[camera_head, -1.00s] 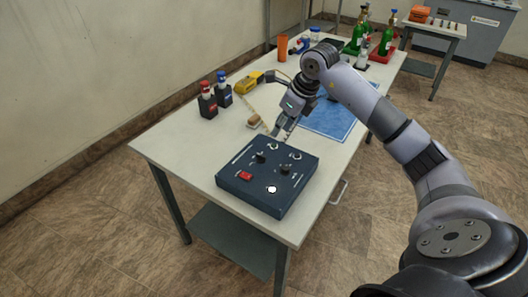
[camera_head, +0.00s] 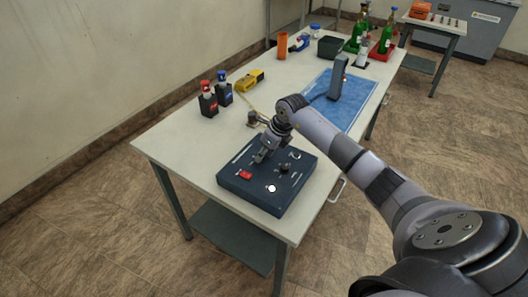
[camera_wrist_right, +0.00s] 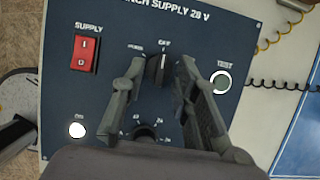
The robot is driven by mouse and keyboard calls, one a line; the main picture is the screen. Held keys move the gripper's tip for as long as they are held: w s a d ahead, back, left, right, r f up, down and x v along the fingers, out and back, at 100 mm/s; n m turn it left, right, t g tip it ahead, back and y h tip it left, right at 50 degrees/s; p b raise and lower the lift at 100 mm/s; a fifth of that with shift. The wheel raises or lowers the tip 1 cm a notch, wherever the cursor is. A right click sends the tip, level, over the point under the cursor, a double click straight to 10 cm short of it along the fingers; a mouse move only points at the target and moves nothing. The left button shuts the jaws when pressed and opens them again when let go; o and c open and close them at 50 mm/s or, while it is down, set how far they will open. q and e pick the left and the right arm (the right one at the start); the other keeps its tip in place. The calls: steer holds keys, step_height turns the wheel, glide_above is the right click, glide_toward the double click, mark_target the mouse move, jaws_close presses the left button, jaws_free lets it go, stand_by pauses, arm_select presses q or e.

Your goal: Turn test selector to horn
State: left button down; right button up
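The dark blue bench supply box (camera_head: 238,182) lies on the near end of the table. In the right wrist view its panel (camera_wrist_right: 205,25) shows a black selector knob (camera_wrist_right: 158,70), its white pointer line near the "OFF" label. A second label left of "OFF" is too small to read surely. My right gripper (camera_head: 260,157) is over the box. In the wrist view the right gripper (camera_wrist_right: 156,82) is open, one finger on each side of the upper knob; contact cannot be told. A second knob (camera_wrist_right: 146,131) is partly hidden below. My left gripper is not in view.
The panel also has a red supply switch (camera_wrist_right: 87,52), a lit white lamp (camera_wrist_right: 77,130) and a ringed "TEST" fitting (camera_wrist_right: 220,81). Bottles in black holders (camera_head: 208,104), a yellow tool (camera_head: 250,80) and a blue mat (camera_head: 318,108) are farther back. The table's front left is clear.

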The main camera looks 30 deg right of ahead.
steer(key=shift+c, duration=0.5)
jaws_close()
